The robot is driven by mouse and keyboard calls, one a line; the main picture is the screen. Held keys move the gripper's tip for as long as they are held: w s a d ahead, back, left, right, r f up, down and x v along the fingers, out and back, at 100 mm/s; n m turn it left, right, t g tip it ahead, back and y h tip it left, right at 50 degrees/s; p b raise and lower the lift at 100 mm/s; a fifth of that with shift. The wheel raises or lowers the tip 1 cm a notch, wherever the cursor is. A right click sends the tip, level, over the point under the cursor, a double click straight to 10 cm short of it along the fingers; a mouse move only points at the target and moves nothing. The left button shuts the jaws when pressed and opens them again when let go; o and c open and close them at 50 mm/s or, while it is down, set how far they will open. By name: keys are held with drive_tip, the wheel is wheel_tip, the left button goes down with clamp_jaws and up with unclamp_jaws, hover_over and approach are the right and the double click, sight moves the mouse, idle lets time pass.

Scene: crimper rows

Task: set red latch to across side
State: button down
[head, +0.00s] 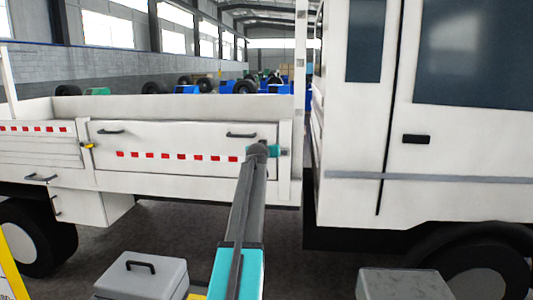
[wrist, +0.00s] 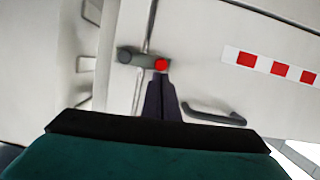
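The red latch shows in the wrist view as a grey bar with a red end (wrist: 161,64). It lies roughly level in that picture, crossing the seam between two white panels. My gripper (wrist: 160,78) has its dark fingers close together with no clear gap between them. Their tips reach the lower edge of the red end; I cannot tell whether they touch it. In the head view my gripper (head: 262,150) is at the right end of the truck's side panel (head: 185,141), and the latch is hidden behind it.
A yellow latch (head: 87,145) sits at the panel's left end. A dark handle (wrist: 215,112) and a red-and-white strip (wrist: 270,66) lie right of the gripper in the wrist view. The white cab (head: 352,140) stands close on the right. A grey box (head: 142,276) stands in front.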

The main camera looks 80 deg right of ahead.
drive_tip(key=shift+w+f, duration=0.1)
idle(0.3)
drive_tip(key=w+a+r, duration=0.1)
drive_tip(key=a+r, duration=0.5)
drive_tip(key=a, duration=0.3)
drive_tip(key=shift+a+r, duration=0.25)
drive_tip(key=shift+a, duration=0.1)
idle(0.3)
idle(0.5)
